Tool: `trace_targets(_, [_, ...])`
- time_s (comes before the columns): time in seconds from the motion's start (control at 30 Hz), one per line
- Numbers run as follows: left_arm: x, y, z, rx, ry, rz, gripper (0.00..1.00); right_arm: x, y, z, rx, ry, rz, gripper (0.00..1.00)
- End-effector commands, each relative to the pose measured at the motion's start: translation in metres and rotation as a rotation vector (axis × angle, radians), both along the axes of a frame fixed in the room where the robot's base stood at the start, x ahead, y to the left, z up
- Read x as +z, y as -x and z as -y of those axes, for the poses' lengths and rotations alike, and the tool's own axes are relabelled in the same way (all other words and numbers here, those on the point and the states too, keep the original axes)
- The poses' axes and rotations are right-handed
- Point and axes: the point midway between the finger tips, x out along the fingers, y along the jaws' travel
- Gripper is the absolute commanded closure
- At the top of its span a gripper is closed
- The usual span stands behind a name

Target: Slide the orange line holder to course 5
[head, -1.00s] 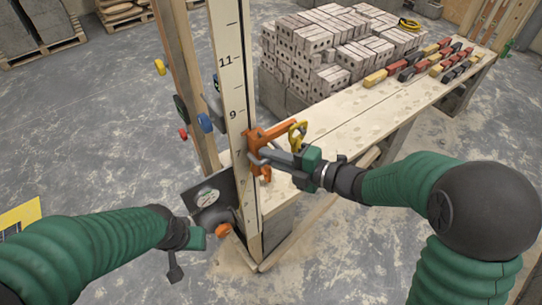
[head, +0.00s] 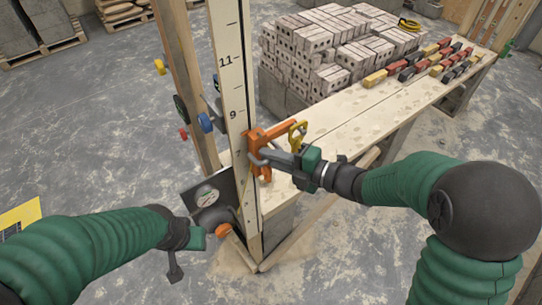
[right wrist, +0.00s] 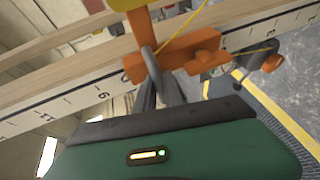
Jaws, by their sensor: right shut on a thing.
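The orange line holder (head: 262,150) sits on the marked face of the upright wooden gauge pole (head: 232,70), below the printed 9 and around the place of the 7. In the right wrist view the orange holder (right wrist: 180,58) lies across the numbered pole (right wrist: 70,98), with a 9 beside it. My right gripper (head: 262,154) is shut on the orange holder from the right; its fingers also show in the right wrist view (right wrist: 155,80). My left gripper (head: 182,235) hangs at the lower left of the pole, apart from the holder; its fingers are too unclear to judge.
A second post (head: 187,80) carries blue, red and yellow knobs (head: 205,123). A plank bench (head: 335,120) runs to the back right with several coloured blocks (head: 405,73). Stacked bricks (head: 320,50) stand behind it.

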Motion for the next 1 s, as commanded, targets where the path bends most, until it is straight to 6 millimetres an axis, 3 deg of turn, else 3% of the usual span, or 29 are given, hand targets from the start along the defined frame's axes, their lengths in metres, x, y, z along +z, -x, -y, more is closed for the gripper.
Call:
trace_targets(0.27, [-0.004,0.0,0.0,0.0,0.0,0.0,0.64,-0.005,0.0,0.0,0.0,0.001,-0.002,1.0])
trace_targets(0.47, [-0.025,0.0,0.0,0.0,0.0,0.0,0.64,-0.027,0.0,0.0,0.0,0.001,-0.003,1.0])
trace_targets(0.67, [-0.067,0.0,0.0,0.0,0.0,0.0,0.64,-0.072,0.0,0.0,0.0,0.002,-0.003,1.0])
trace_targets(1.0, [-0.151,0.0,0.0,0.0,0.0,0.0,0.64,-0.165,0.001,0.0,0.002,0.001,-0.004,1.0])
